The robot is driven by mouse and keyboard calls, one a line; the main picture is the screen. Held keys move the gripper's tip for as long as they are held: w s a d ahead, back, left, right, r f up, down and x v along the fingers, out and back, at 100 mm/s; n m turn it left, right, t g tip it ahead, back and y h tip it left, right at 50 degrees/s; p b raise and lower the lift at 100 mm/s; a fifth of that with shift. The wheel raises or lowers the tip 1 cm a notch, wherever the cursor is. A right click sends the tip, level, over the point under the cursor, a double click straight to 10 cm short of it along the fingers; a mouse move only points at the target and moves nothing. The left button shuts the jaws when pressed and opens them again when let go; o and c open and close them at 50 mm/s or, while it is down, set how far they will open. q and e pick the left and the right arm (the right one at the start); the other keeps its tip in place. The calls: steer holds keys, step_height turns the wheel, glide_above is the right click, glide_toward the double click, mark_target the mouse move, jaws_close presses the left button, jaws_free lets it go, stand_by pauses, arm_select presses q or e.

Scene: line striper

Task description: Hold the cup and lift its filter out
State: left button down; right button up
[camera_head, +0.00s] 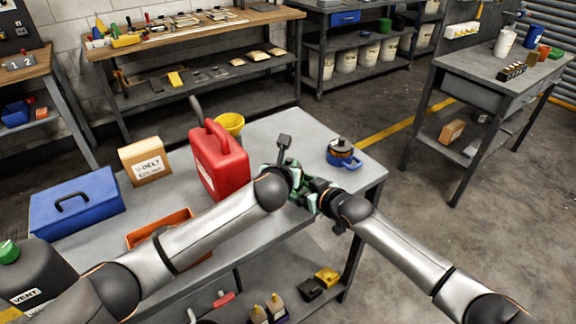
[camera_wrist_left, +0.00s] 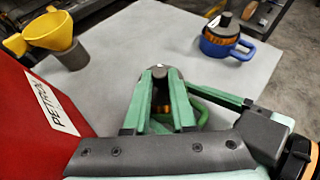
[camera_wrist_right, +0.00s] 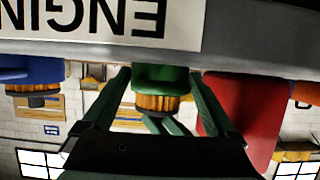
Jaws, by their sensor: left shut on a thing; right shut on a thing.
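A green cup (camera_wrist_right: 160,77) is between the fingers of my right gripper (camera_wrist_right: 162,90), which is shut on it. A pleated orange filter (camera_wrist_right: 157,103) shows at the cup's rim in the right wrist view. My left gripper (camera_wrist_left: 162,82) is shut on the filter from above; its orange shows between the fingers. The cup's bright green handle (camera_wrist_left: 203,112) shows beside them. In the head view, both grippers meet at the bench's front right and hide most of the cup. I cannot tell how far the filter stands out of it.
A blue cup (camera_head: 343,155) with its own orange, black-topped filter stands to the right on the grey bench (camera_head: 268,128). A red can (camera_head: 220,165) stands close left of my left gripper, with a yellow funnel (camera_head: 230,123) behind. An orange tray (camera_head: 160,228) lies under my left arm.

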arm_select(q)
steer(key=shift+r, duration=0.25)
steer(key=shift+r, duration=2.3)
arm_select(e)
steer(key=o, duration=1)
steer(key=shift+v, duration=6)
